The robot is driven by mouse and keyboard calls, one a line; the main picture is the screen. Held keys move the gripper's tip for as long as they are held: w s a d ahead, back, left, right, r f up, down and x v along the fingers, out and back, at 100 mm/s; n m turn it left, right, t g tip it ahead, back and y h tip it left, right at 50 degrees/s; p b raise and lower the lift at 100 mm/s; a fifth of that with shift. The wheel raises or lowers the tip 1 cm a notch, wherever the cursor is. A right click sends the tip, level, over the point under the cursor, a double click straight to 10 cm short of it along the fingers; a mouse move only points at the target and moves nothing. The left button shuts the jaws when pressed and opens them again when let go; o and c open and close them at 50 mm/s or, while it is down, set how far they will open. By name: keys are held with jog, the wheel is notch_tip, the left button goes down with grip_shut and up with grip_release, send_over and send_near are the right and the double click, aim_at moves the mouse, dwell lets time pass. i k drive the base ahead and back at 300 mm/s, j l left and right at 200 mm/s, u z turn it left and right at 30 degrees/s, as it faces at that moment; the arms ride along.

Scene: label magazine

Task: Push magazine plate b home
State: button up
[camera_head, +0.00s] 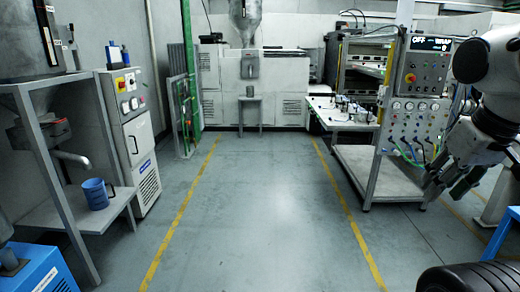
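I cannot make out a label magazine or plate b in this view. My gripper (448,192) hangs at the right, pointing down, in front of the lower right part of the panel cart. Its dark fingers look spread with a gap between them, and I see nothing held there. My arm comes in from the right edge and hides part of what stands behind it.
The panel cart (392,185) carries gauges and an "OFF" display. A table with small parts (325,108) stands behind it. Black tyres (465,280) lie bottom right. A grey rack (55,190) with a blue mug (95,194) is left. The floor between yellow lines is clear.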

aim_at(339, 122)
jog(key=i, duration=2.15)
jog(key=i+z, duration=0.15)
jog(key=i, duration=0.25)
jog(key=i+j+z, duration=0.15)
jog(key=i, duration=0.25)
jog(key=i+j+z, duration=0.15)
jog(key=i, duration=0.25)
jog(key=i+j+z, duration=0.15)
jog(key=i, duration=0.25)
jog(key=j, duration=0.1)
